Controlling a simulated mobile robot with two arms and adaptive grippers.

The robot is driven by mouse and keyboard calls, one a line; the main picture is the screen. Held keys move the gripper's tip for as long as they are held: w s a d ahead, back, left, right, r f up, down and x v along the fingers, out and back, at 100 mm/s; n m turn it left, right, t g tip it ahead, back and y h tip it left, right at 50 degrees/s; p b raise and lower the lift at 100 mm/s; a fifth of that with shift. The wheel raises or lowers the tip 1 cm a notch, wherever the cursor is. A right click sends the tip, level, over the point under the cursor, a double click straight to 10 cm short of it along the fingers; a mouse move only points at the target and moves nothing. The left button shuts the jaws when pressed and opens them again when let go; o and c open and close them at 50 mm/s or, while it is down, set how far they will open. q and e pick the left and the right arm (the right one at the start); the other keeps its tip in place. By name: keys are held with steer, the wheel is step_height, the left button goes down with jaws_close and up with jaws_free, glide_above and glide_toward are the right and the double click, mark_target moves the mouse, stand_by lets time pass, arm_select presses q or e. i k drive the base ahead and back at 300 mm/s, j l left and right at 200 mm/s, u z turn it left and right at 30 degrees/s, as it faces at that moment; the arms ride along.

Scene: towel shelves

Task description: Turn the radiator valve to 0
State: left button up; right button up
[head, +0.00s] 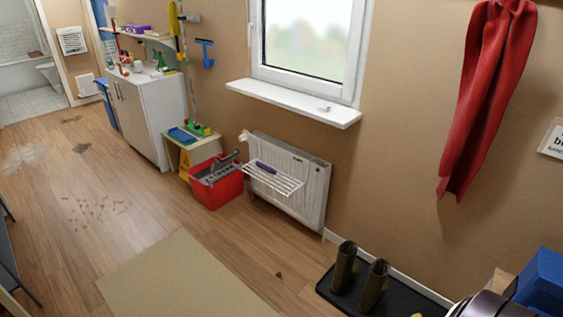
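The white radiator (310,190) is mounted on the wall under the window. A small white knob-like part, which looks like the valve (244,136), sits at its upper left corner. Its markings and setting are too small to read. A white wire rack (285,184) hangs on the radiator's front, with a dark purple item (266,167) on it. Neither of my grippers is in view.
A red bucket (219,190) with a grey wringer stands on the floor left of the radiator. Boots (373,284) stand on a black tray (324,287) at the right. A beige mat (180,280) lies in front. Open floor is at the left.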

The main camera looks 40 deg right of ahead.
mark_target(244, 136)
steer(key=z, duration=1.2)
steer(key=i+j+z, duration=0.1)
steer(key=i, duration=0.3)
steer(key=i+j, duration=0.3)
steer(key=i+l+z, duration=0.05)
